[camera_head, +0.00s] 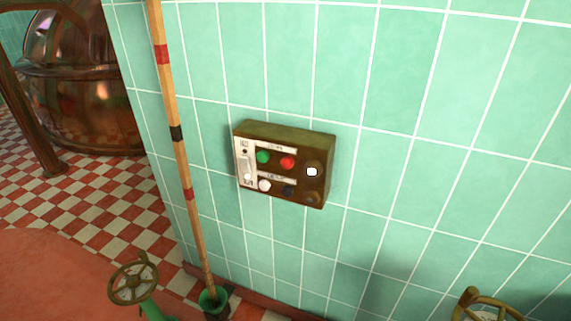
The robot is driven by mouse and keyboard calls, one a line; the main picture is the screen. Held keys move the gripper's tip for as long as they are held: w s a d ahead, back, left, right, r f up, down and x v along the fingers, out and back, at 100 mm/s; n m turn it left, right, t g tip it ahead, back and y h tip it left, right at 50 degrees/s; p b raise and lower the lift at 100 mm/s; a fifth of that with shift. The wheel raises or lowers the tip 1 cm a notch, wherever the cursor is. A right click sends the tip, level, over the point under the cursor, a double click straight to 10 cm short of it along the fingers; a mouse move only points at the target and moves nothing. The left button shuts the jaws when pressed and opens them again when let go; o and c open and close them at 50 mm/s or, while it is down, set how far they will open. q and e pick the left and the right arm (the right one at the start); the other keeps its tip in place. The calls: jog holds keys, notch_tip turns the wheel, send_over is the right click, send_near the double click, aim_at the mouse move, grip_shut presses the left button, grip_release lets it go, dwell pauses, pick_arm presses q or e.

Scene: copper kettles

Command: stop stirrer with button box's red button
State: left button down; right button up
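The button box (284,163) is a brown-olive box fixed to the green tiled wall, in the middle of the head view. Its red button (287,162) is in the upper row, right of a green button (263,157). A white button (264,185) and a dark button (288,190) are in the lower row. A bright white square (311,172) shows on the right part of the face. No stirrer can be made out. Neither gripper is in view.
A striped wooden pole (178,140) leans against the wall left of the box, its foot in a green holder (212,299). A handwheel (133,283) is at lower left, another (487,305) at lower right. A copper kettle (85,95) stands at far left. The wall around the box is clear.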

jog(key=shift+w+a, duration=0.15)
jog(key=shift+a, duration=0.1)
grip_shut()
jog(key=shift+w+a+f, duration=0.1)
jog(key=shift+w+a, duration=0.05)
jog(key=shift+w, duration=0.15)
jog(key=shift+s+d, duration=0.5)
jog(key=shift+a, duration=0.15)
